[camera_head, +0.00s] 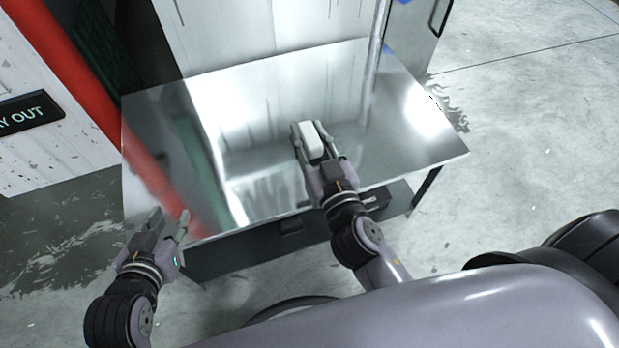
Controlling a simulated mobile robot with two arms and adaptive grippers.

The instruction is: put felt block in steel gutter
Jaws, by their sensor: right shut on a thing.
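A white felt block (313,140) is between the fingers of my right gripper (310,130), over the middle of a shiny metal table. My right gripper is shut on it. Whether the block touches the tabletop or is a little above it, I cannot tell. My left gripper (170,218) is at the table's front left corner, with its fingers apart and nothing between them. I cannot make out a separate steel gutter in this view.
The mirror-like metal table (420,140) is otherwise bare and reflects its surroundings. A red post (70,75) and a white wall with a dark sign (28,112) stand at the left. A pale cabinet (270,25) stands behind the table. Concrete floor lies right.

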